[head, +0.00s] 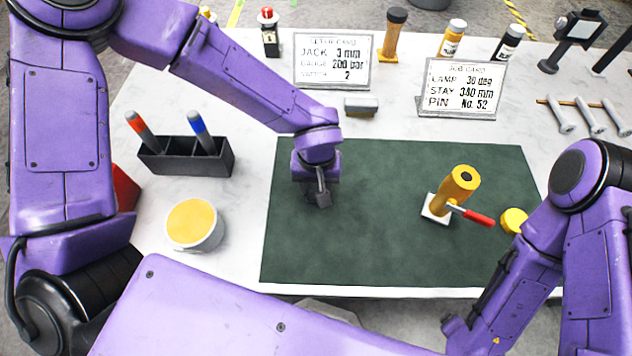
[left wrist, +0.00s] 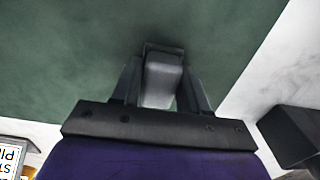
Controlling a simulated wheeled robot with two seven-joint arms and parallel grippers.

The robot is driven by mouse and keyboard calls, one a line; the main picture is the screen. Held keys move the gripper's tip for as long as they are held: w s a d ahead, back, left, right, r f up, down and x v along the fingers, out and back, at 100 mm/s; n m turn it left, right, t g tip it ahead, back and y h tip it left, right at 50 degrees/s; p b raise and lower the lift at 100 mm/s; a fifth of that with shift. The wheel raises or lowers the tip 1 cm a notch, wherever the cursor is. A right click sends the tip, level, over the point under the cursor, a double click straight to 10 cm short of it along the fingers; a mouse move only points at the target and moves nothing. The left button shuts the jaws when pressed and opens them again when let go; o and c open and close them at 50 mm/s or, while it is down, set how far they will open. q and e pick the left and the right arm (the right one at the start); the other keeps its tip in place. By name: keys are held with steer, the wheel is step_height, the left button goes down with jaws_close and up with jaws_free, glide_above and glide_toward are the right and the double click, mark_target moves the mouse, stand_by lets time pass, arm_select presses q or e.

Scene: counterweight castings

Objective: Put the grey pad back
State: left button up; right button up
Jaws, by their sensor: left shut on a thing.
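My left gripper (head: 321,198) is low over the dark green mat (head: 390,250), left of its middle. It is shut on a small grey block, which looks like the grey pad (left wrist: 162,78). In the left wrist view the pad sits between the two fingers, light grey with a darker far end. In the head view the fingers mostly hide it, and I cannot tell whether it touches the mat. My right gripper is not in view.
A yellow jack with a red handle (head: 478,217) stands on the mat's right part. A black holder (head: 185,160) with two markers and a yellow-topped tub (head: 194,224) stand at left. A grey block (head: 361,106) lies behind the mat, near two cards (head: 335,62).

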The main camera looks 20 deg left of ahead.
arm_select(q)
steer(key=o, duration=1)
steer(key=shift+f, duration=0.1)
step_height(320, 180, up, 12)
steer(key=shift+r+p, duration=0.25)
steer(key=shift+p, duration=0.1)
steer(key=shift+s, duration=0.1)
